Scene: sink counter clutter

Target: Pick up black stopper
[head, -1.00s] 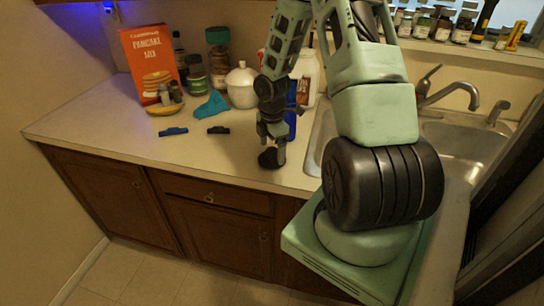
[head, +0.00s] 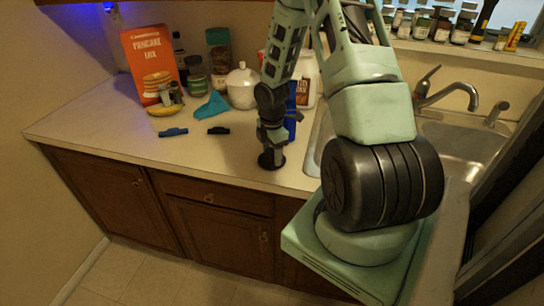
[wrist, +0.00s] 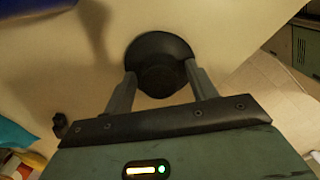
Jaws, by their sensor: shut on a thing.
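The black stopper (head: 268,161) is a round black disc near the counter's front edge, left of the sink. In the wrist view the stopper (wrist: 158,46) sits between my two grey fingers, its wide rim beyond the fingertips. My gripper (wrist: 161,74) is shut on its narrower middle part. In the head view my gripper (head: 272,146) points down at the stopper from above. I cannot tell whether the stopper touches the counter.
A blue object (head: 291,122) stands just behind my gripper. A white lidded jar (head: 242,88), a teal cloth (head: 211,107) and two small clips, blue (head: 173,132) and black (head: 218,130), lie farther left. The sink (head: 465,145) is at right. The front-left counter is clear.

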